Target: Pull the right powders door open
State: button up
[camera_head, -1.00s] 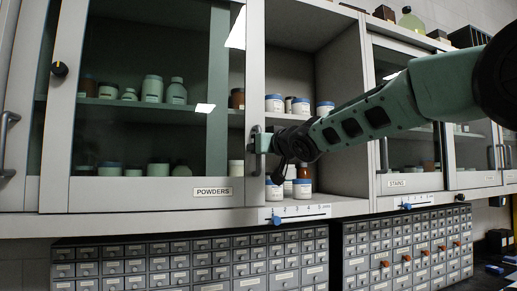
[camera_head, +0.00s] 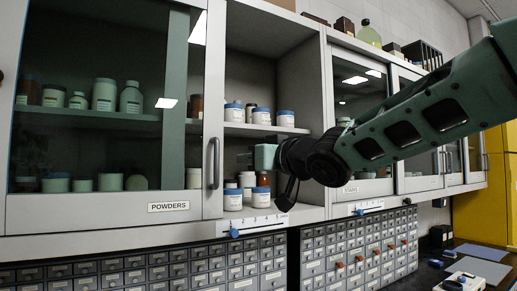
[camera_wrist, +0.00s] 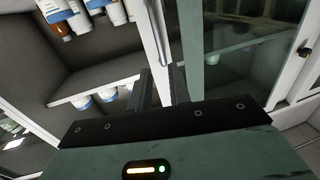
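The powders door (camera_head: 112,110) is a glass door in a pale frame with a "POWDERS" label (camera_head: 169,207). Its upright handle (camera_head: 212,163) is on the right stile and shows whole in the head view. I cannot tell whether the door is ajar. My gripper (camera_head: 248,160) is right of the handle, in front of the open shelf bay, and seems clear of the handle. In the wrist view my two dark gripper fingers (camera_wrist: 161,86) are apart, with nothing visibly clamped.
The open bay holds several jars (camera_head: 286,118) on its shelves. More glass doors, one marked "STAINS" (camera_head: 352,188), stand to the right. A ruled strip with a blue slider (camera_head: 234,233) lies along the ledge, above small drawers (camera_head: 240,265). A yellow cabinet (camera_head: 497,190) is far right.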

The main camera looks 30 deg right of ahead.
jog(key=shift+p+v, duration=1.1)
jog(key=shift+p, duration=0.9)
jog(key=s+a+f+n+g+b, duration=0.1)
jog(key=s+a+f+g+b, duration=0.15)
jog(key=f, duration=0.65)
jog(key=s+a+f+g+h+b, duration=0.1)
jog(key=s+a+f+g+b, duration=0.2)
jog(key=f, duration=0.6)
jog(key=s+a+f+n+g+b, duration=0.1)
jog(key=s+a+f+g, duration=0.15)
jog(key=a+f, duration=0.45)
jog(key=s+f+n+g+h+b, duration=0.2)
jog(key=s+f+g, duration=0.7)
jog(key=s+f, duration=0.9)
jog(key=shift+s+a+n+g+b, duration=0.3)
jog(key=shift+s+n+b, duration=0.45)
jog(key=shift+b, duration=0.5)
jog(key=shift+f+m, duration=0.15)
jog(key=shift+m, duration=0.1)
